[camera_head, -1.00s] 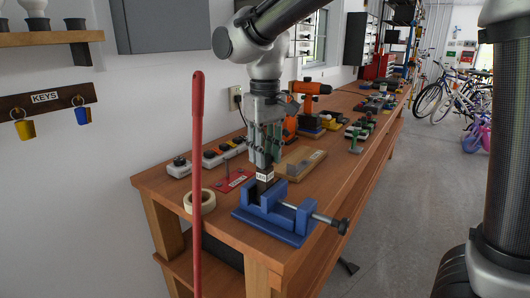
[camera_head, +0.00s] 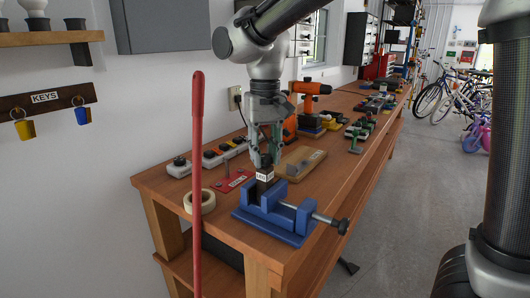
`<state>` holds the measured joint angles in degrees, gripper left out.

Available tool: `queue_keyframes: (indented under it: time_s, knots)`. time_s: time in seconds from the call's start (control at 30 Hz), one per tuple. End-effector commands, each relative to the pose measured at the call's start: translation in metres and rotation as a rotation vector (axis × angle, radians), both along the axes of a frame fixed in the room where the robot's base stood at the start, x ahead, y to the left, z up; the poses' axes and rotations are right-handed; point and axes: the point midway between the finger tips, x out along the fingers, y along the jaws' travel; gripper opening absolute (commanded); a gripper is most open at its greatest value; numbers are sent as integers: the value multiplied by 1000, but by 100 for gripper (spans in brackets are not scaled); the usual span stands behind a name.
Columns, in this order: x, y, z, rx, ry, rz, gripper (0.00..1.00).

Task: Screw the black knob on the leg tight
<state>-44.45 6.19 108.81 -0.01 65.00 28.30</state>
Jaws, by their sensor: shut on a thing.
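A dark leg with a white label (camera_head: 263,177) stands upright in the jaws of a blue vise (camera_head: 268,227) near the front of the workbench. A small black knob (camera_head: 266,161) sits on the leg's top, largely hidden by the fingers. My gripper (camera_head: 266,157) points straight down from above, with its fingertips closed around the knob. How far the knob is seated on the leg cannot be seen.
A red pole (camera_head: 197,160) stands upright in front of the bench. A tape roll (camera_head: 200,201), a red plate (camera_head: 236,181) and a wooden board (camera_head: 300,162) lie near the vise. An orange drill (camera_head: 310,89) stands behind.

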Motion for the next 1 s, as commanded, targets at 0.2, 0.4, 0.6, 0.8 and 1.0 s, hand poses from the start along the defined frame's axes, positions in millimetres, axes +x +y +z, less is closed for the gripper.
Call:
queue_keyframes:
  time_s: [0.2,0.4,0.6,0.8,1.0]
  knots:
    - [0,0,0,1,-1,0,53]
    - [0,0,0,0,0,0,53]
    - [0,0,7,2,-2,0,53]
    - [1,1,44,3,-4,0,53]
    - [1,1,88,3,-2,0,53]
